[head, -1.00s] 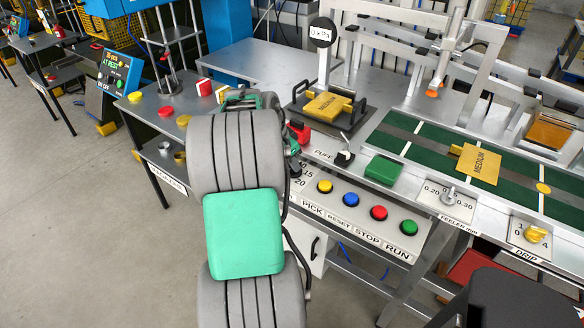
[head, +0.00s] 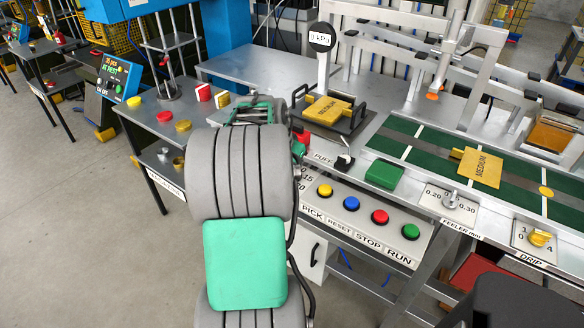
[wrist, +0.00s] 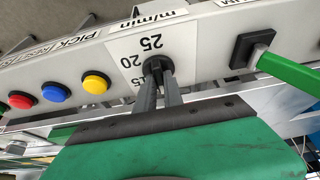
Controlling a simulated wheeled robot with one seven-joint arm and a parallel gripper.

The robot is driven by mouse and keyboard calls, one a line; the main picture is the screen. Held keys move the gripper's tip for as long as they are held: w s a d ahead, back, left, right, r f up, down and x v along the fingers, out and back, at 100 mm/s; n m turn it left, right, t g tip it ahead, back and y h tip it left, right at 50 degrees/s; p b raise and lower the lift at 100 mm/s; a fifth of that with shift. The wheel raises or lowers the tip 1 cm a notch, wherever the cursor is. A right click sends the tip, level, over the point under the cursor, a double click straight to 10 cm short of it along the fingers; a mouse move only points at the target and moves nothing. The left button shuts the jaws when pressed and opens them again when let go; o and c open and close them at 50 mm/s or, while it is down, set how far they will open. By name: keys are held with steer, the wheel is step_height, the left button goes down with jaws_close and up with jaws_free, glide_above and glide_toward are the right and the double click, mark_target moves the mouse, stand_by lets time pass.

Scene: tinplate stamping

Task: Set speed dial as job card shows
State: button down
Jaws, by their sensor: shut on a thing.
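The speed dial is a black knob (wrist: 158,68) on a pale panel marked m/min, with 15, 20 and 25 printed beside it in the wrist view. My gripper (wrist: 158,82) has its two grey fingers closed on this knob. Which number the knob points to cannot be made out. In the head view my arm hides the dial, and only part of its scale (head: 307,177) shows. Yellow plates marked MEDIUM lie in a black-handled fixture (head: 327,110) and on the green belt (head: 480,168). I cannot tell which thing is the job card.
Yellow, blue, red and green buttons (head: 380,217) line the panel right of my arm. A green-handled lever (wrist: 285,68) stands near the dial in the wrist view. Feeler (head: 452,200) and drip (head: 539,238) dials sit further right. A side table (head: 150,118) stands left.

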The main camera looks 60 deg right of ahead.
steer(key=c, duration=1.5)
jaws_free()
steer(key=shift+o, duration=0.2)
steer(key=v, duration=0.7)
steer(key=shift+a+r, duration=0.2)
steer(key=shift+r, duration=0.15)
